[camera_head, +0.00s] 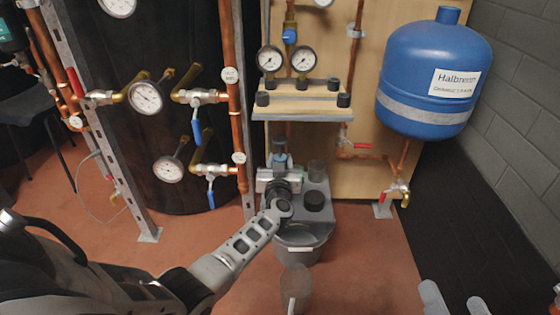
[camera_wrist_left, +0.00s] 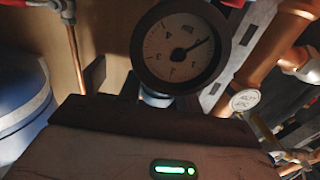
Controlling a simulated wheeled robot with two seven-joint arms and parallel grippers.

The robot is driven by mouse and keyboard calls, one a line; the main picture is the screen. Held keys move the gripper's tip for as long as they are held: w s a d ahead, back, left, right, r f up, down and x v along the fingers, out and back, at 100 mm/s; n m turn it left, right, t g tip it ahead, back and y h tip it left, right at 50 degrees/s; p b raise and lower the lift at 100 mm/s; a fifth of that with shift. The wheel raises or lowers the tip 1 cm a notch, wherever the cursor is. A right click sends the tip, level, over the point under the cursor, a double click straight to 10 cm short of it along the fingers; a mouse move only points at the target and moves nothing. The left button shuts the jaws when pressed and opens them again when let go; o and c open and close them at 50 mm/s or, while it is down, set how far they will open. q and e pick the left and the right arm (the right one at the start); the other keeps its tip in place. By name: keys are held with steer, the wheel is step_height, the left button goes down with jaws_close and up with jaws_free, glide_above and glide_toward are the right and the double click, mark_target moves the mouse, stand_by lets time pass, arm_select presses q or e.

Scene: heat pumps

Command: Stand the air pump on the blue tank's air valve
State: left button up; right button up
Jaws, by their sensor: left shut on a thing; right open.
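The blue tank (camera_head: 425,65) hangs at the upper right in the head view, with a short blue stub (camera_head: 448,15) on top, which I take as its air valve. Part of the tank shows at the left in the left wrist view (camera_wrist_left: 22,100). My left gripper (camera_head: 280,168) is shut on a small blue-grey thing (camera_head: 280,146), apparently the air pump, below the wooden shelf and well left of the tank. A dark-rimmed gauge (camera_wrist_left: 186,46) stands close beyond the gripper in the left wrist view; whether it belongs to the pump is unclear. My right gripper (camera_head: 455,300) is open and empty.
The wooden shelf (camera_head: 300,112) with black knobs and two gauges (camera_head: 286,61) is above my left gripper. Copper pipes (camera_head: 229,90) and valves stand to its left. A grey bucket (camera_head: 300,246) is below. A grey block wall (camera_head: 525,90) is right of the tank.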

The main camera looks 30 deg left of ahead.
arm_select(q)
steer(key=shift+r+p, duration=1.1)
steer(key=shift+r, duration=0.15)
